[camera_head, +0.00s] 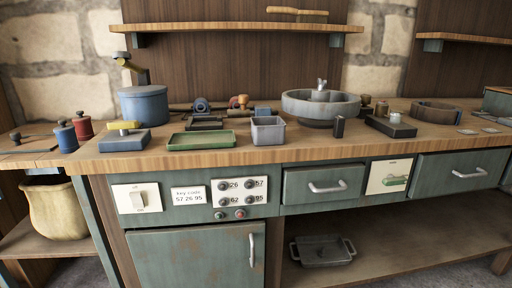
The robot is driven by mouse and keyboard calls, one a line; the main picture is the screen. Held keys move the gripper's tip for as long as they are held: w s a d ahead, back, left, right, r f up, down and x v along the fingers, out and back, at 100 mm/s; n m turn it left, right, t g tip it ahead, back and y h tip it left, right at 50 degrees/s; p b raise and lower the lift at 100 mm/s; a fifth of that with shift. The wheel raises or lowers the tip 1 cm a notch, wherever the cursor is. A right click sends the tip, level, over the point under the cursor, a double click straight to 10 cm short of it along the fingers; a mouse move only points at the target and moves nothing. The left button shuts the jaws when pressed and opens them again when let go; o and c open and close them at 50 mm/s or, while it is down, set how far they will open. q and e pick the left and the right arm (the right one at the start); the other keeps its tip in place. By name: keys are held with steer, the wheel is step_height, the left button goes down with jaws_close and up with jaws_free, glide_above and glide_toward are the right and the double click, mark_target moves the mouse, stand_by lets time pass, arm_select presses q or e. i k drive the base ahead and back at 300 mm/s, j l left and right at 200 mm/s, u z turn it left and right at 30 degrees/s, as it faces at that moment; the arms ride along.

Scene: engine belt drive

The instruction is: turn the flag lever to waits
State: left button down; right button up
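Neither of my grippers is in view. No part is clearly marked as the flag lever, and I cannot read the word "waits" anywhere. A white plate (377,178) on the bench front, between two drawers, carries a green lever-like piece (394,181) lying roughly level; the small print above it is too small to read. A blue block (124,142) on the left of the bench top has a yellow handle (124,125) lying across it. I cannot tell which of these, if either, is the flag lever.
The wooden bench top (250,158) holds a blue pot (144,105), a green tray (201,140), a grey box (268,130) and a grey bowl (320,106). A switch plate (137,198), a key code card (188,195) and a dial panel (240,192) sit on the front.

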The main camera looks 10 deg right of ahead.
mark_target(391, 180)
steer(key=z, duration=1.25)
